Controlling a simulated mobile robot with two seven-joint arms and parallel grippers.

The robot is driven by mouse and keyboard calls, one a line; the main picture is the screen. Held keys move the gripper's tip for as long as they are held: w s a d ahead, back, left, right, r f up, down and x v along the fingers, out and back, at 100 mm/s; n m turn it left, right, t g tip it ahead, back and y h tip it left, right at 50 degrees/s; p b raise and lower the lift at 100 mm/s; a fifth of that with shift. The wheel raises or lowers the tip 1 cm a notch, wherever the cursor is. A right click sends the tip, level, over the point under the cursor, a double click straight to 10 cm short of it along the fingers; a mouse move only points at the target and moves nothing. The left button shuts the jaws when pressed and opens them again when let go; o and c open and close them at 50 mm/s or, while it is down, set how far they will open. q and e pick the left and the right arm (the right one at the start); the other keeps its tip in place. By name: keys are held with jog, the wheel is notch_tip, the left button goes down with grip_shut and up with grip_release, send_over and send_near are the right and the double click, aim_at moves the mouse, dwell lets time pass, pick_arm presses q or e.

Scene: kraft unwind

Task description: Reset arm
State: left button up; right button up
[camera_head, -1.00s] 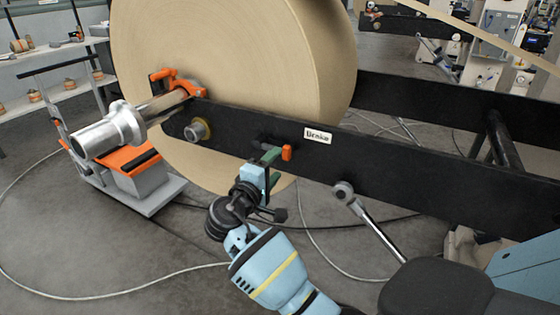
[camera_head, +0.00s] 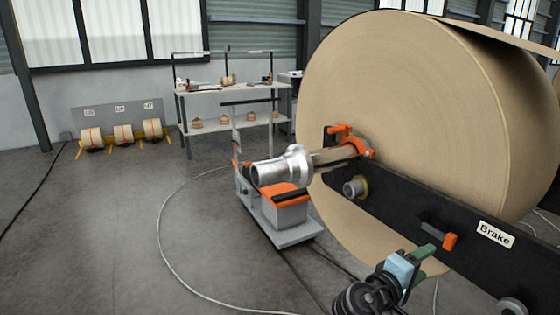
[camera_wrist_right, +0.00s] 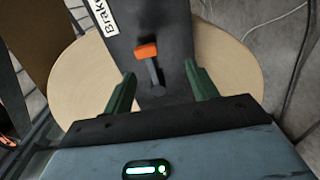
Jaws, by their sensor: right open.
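My right gripper (camera_head: 424,251) is at the lower right of the head view, beside the black beam (camera_head: 395,205) marked "Brake". In the right wrist view its two green fingers (camera_wrist_right: 162,85) stand wide apart and hold nothing. The brake lever (camera_wrist_right: 155,72), dark with an orange end, shows beyond and between the fingertips; no finger visibly touches it. In the head view the orange-ended lever (camera_head: 449,241) sits on the beam just above the gripper. My left gripper is not in view.
A huge kraft roll (camera_head: 410,110) hangs behind the beam on a metal shaft (camera_head: 280,167) with an orange clamp (camera_head: 355,143). A grey and orange cart (camera_head: 285,215) stands below. A shelf (camera_head: 225,120) and a rack of small rolls (camera_head: 122,132) stand behind. Floor at left is clear, except cables.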

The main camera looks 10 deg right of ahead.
jog(key=s+a+f+n+t+y+p, duration=0.1)
jog(key=s+a+f+y+p, duration=0.15)
jog(key=s+f+y, duration=0.5)
jog(key=s+a+f+n+t+y+p, duration=0.1)
jog(key=s+a+f+n+y+p, duration=0.2)
jog(key=s+f, duration=0.8)
pick_arm(q)
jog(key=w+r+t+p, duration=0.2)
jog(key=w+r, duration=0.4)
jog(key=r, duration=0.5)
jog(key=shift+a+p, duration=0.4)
jog(key=shift+p, duration=0.4)
pick_arm(e)
jog(key=s+a+f+m+y, duration=0.2)
jog(key=s+a+m+y, duration=0.1)
jog(key=s, duration=0.7)
jog(key=s+a+f+m+y, duration=0.2)
jog(key=s+a+m+y, duration=0.1)
jog(key=s, duration=0.8)
jog(key=a+y, duration=0.1)
jog(key=a, duration=0.1)
jog(key=shift+a+m+g, duration=0.3)
jog(key=shift+m, duration=0.1)
jog(key=shift+y, duration=0.25)
